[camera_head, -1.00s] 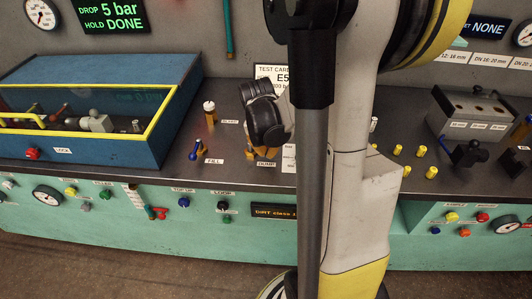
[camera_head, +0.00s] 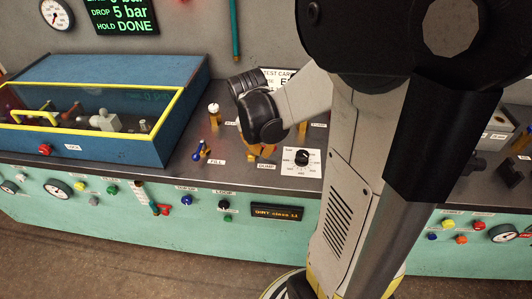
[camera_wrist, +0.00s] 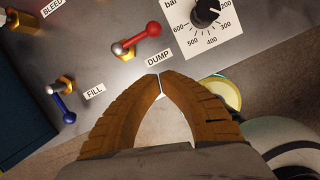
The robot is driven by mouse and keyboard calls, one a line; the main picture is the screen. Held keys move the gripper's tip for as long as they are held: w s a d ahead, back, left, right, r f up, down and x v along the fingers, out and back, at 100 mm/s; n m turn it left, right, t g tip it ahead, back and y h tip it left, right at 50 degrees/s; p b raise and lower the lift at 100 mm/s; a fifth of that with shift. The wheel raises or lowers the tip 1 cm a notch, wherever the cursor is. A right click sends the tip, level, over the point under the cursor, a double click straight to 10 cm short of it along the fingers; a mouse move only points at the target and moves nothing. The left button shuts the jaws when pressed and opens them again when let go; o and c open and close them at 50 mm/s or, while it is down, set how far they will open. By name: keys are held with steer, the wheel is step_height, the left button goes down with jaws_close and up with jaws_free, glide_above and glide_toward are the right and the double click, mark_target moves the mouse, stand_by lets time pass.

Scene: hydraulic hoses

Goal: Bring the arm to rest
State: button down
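My gripper (camera_wrist: 159,77) shows in the wrist view with its two brown fingers curved together, tips meeting and nothing between them. In the head view the gripper (camera_head: 262,152) is partly hidden below my black wrist, low over the bench by the DUMP label. In the wrist view the red-handled DUMP lever (camera_wrist: 140,38) lies just beyond the fingertips, apart from them. The blue-handled FILL lever (camera_wrist: 63,105) is to the left. A black dial knob (camera_wrist: 206,11) on a white scale is at the upper right. My arm stands raised across the right half of the head view.
A blue box with a yellow-framed window (camera_head: 100,110) stands on the bench at left. The FILL lever (camera_head: 201,151) and a brass-based post (camera_head: 214,112) stand between it and my gripper. A grey block (camera_head: 497,125) at right is partly hidden by my arm.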

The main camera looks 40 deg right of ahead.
steer(key=v, duration=0.3)
steer(key=shift+s+p, duration=0.1)
steer(key=shift+p, duration=0.25)
steer(key=s+a+r+m+t+y, duration=0.1)
steer(key=s+a+r+m+t, duration=0.1)
steer(key=a+m, duration=0.4)
steer(key=s+a+r+m+t, duration=0.1)
steer(key=a+r+m+t, duration=0.1)
steer(key=a+r+m, duration=0.2)
steer(key=s+a+r+m+t+y, duration=0.1)
steer(key=s+a+r+m+t, duration=0.1)
steer(key=a+m, duration=0.8)
steer(key=r+m, duration=0.1)
steer(key=m, duration=0.1)
steer(key=shift+s+m+y, duration=0.3)
steer(key=shift+m, duration=0.1)
